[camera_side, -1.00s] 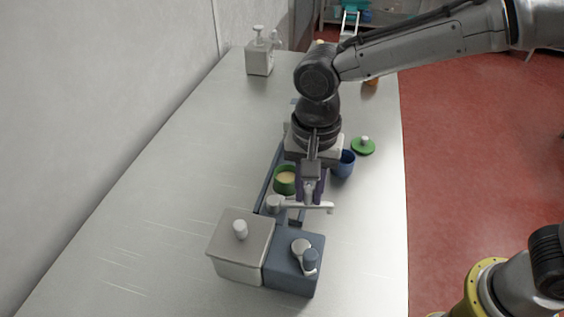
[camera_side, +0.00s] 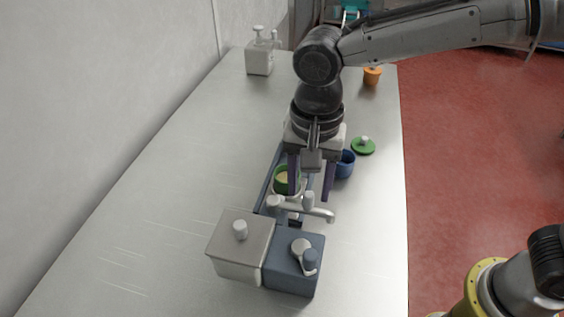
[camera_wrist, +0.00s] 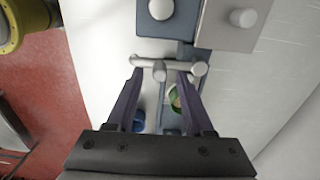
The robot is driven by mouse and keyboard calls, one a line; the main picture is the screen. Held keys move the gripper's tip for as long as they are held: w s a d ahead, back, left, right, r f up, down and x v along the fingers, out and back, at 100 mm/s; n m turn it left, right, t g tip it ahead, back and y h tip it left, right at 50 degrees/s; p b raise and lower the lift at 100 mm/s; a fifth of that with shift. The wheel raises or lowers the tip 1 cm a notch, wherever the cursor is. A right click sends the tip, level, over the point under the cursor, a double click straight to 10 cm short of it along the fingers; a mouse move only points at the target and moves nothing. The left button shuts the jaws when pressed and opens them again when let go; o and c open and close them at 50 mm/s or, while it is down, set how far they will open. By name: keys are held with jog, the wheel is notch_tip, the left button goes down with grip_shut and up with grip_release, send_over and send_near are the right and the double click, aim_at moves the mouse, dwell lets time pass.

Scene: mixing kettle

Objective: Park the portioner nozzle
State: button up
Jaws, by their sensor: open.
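The portioner nozzle (camera_side: 290,206) is a light grey horizontal arm. It runs from a round pivot (camera_side: 274,201) at its left to a bent end (camera_side: 329,216) at its right, with an upright grip knob (camera_side: 308,201) between. In the wrist view the nozzle (camera_wrist: 146,62) crosses ahead of my gripper, and its knob (camera_wrist: 159,72) sits between the fingertips. My gripper (camera_side: 310,197) is open, with one dark purple finger on either side of the knob and visible gaps, holding nothing. The wrist view also shows my gripper (camera_wrist: 159,77) spread wide.
A green pot (camera_side: 284,184) with pale yellow contents stands behind the nozzle. A blue cup (camera_side: 345,166) and a green lid (camera_side: 363,147) are to its right. A grey lidded box (camera_side: 239,262) and a blue box (camera_side: 291,277) stand in front. The left table is clear.

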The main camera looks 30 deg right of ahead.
notch_tip(320, 180, up, 11)
dwell(1.2)
